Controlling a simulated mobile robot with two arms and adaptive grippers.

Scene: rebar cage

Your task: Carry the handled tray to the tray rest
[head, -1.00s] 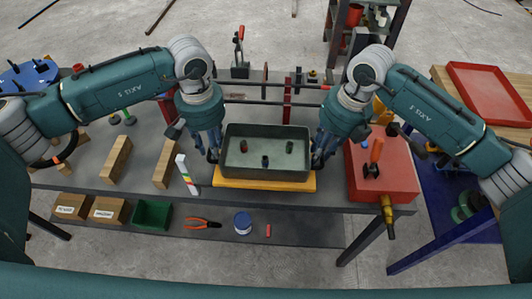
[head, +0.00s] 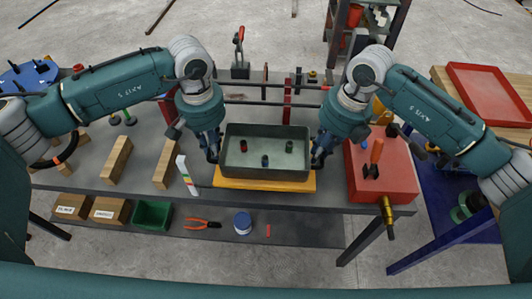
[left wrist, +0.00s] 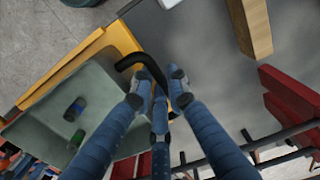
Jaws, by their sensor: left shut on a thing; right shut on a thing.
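The grey-green handled tray (head: 265,174) is level at the middle of the bench, with small red, blue and green pieces inside. The yellow-orange board (head: 265,185), which looks like the tray rest, shows under its front edge; I cannot tell whether they touch. My left gripper (head: 212,155) is shut on the tray's left handle.
A red case (head: 385,185) stands close on the right. Red posts with bars (head: 287,105) stand behind. A lower shelf holds a green bin (head: 152,215), pliers (head: 202,224) and a blue tin (head: 243,222).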

